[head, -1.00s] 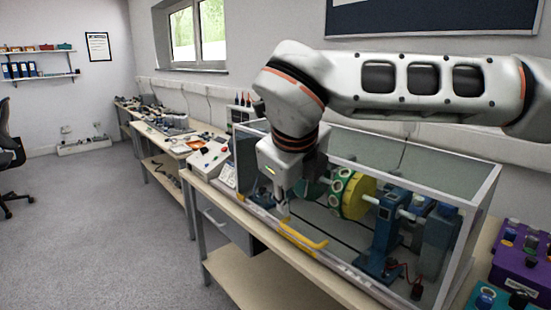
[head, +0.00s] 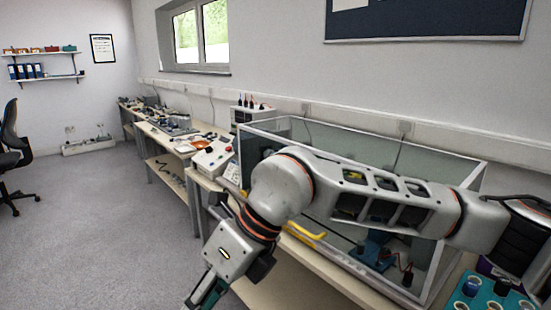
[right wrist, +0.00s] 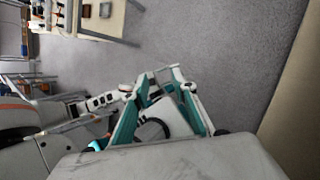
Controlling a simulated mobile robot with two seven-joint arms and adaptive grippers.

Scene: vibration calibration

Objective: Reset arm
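My right arm enters the head view from the right and bends downward in front of a glass-walled case (head: 460,172). Its gripper (head: 200,292) hangs at the lower edge, outside the case and left of the bench front. The fingertips are cut off or hard to make out there. I see nothing held; the pale and dark parts between the fingers look like my own body below. My left gripper is not in view.
The case stands on a bench with a yellow handle (head: 306,232) on its front; blue stands (head: 372,250) show inside. A white box with a red button (head: 212,160) is left of the case. Open grey floor (head: 90,230) lies left.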

